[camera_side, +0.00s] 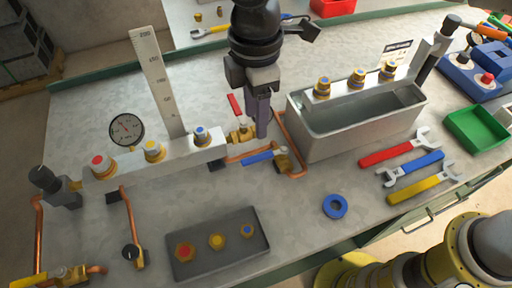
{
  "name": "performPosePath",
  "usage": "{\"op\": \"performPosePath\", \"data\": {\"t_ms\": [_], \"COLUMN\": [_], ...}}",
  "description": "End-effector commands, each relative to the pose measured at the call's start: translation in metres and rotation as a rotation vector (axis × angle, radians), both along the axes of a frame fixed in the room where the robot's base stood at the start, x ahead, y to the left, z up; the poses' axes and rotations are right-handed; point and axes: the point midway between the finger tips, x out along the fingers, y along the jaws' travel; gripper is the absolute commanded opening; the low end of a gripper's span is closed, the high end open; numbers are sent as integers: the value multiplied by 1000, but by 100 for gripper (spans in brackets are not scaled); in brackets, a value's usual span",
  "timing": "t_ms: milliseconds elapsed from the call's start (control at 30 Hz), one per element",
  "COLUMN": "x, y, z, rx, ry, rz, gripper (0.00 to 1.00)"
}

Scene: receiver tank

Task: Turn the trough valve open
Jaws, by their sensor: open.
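My gripper (261,130) points down in the middle of the bench, open, with its dark fingers close together in this view. Its tips are just right of a brass valve (240,136) with a raised red handle (235,104); I cannot tell whether they touch it. Just below is a second brass valve (283,160) with a blue lever (259,156), joined to the copper pipe (299,165) beside the grey metal trough (340,135). Which one is the trough valve is not marked. The fingers stand in front of part of the pipework.
A manifold with coloured caps (150,160), a gauge (126,129) and an upright scale (160,80) stand left. A grey tray (216,275) is in front. Wrenches (400,152), a blue ring (336,206) and a green bin (455,128) lie right.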

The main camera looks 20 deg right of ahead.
Motion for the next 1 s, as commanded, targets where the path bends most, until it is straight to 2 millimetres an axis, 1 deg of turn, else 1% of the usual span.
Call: {"op": "performPosePath", "data": {"t_ms": [33,300,500,600,700,1000], "x": [-1,0,0,0,0,0], "y": [-1,-1,-1,-1,-1,-1], "z": [-10,-64,-94,-104,-109,-112], "rx": [-4,-3,-2,-1,0,0], "ry": [4,3,2,1,0,0], "rz": [-1,-2,-2,-2,-2,-2], "gripper": [51,51,51,51,51,51]}}
